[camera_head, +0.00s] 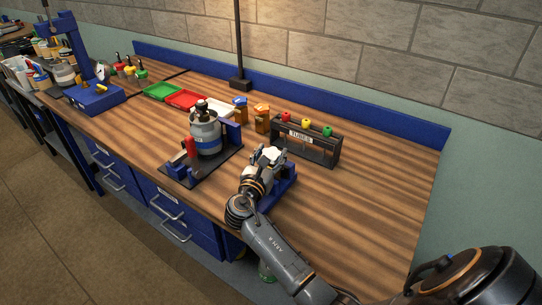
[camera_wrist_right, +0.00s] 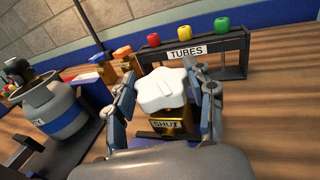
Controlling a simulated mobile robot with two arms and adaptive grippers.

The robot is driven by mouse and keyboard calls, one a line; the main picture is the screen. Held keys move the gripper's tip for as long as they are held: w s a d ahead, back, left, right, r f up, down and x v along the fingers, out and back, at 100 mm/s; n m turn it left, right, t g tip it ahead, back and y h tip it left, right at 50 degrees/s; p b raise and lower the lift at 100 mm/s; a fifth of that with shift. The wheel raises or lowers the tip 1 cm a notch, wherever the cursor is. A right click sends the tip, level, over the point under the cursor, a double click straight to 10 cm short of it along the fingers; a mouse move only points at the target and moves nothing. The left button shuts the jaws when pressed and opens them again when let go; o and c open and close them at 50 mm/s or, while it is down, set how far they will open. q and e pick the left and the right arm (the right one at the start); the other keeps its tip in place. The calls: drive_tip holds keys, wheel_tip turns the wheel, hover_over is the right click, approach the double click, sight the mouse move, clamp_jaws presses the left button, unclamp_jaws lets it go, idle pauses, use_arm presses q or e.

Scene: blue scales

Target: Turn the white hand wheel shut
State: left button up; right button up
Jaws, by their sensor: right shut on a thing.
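The white hand wheel (camera_wrist_right: 163,90) is a lobed knob on top of a brass body with a plate reading "SHUT" (camera_wrist_right: 166,125). In the head view the wheel (camera_head: 270,154) shows as a small white patch at my right gripper, on a blue base (camera_head: 283,190). My right gripper (camera_wrist_right: 164,97) is shut on the wheel, with one finger on each side of it. It also shows in the head view (camera_head: 266,160). The lower part of the valve is partly hidden by the gripper. My left gripper is not in view.
A grey canister (camera_head: 204,135) in a dark stand is close on the left. A black rack labelled "TUBES" (camera_head: 308,146), with red, yellow and green caps, stands just behind. The bench is clear at the right.

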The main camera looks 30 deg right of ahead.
drive_tip(key=m+g+h+b, duration=0.1)
drive_tip(key=g, duration=0.1)
drive_tip(key=m+g+h+b, duration=0.1)
drive_tip(key=m+g, duration=0.1)
drive_tip(key=shift+w+a+f+m+g+h, duration=0.1)
drive_tip(key=shift+w+m+g+h, duration=0.05)
drive_tip(key=shift+m+g+h, duration=0.2)
drive_tip(key=shift+m+g+h+b, duration=0.55)
drive_tip(key=shift+m+g+b, duration=0.85)
drive_tip(key=shift+g, duration=1.15)
drive_tip(key=shift+m, duration=0.25)
drive_tip(key=o, duration=1.2)
drive_tip(key=a, duration=0.8)
drive_tip(key=s+a, duration=0.1)
drive_tip(key=a, duration=0.3)
